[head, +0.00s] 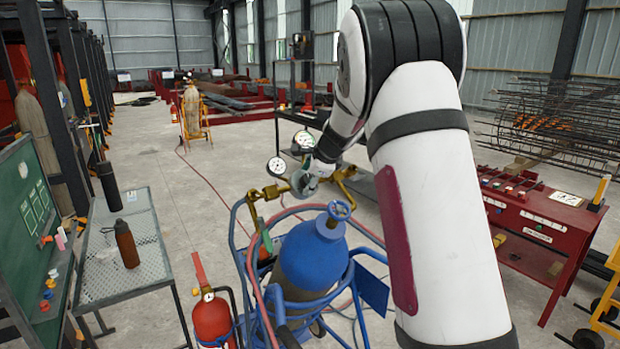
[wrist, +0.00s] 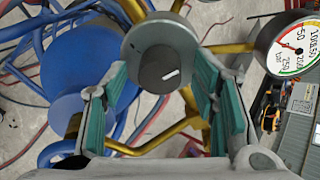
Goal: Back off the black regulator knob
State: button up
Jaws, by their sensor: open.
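The black regulator knob (wrist: 158,68) shows in the wrist view as a dark round knob with a white mark, on the front of a grey round regulator body (wrist: 160,28). My gripper (wrist: 165,95) is open, with its teal-padded fingers on either side of the knob and gaps on both sides. In the head view my gripper (head: 306,178) is at the regulator above the cart, and the knob is hidden behind it. A pressure gauge (wrist: 300,45) with a white dial sits right of the knob. Brass pipes (wrist: 205,120) run around the regulator.
A blue gas cylinder (head: 312,262) stands in a blue tubular cart (head: 247,262) below my gripper, with red hoses around it. A red fire extinguisher (head: 211,318) stands left of the cart. A mesh table (head: 150,250) is at left, a red control bench (head: 545,215) at right.

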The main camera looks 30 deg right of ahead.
jog(key=c, duration=1.2)
jog(key=shift+o, duration=0.2)
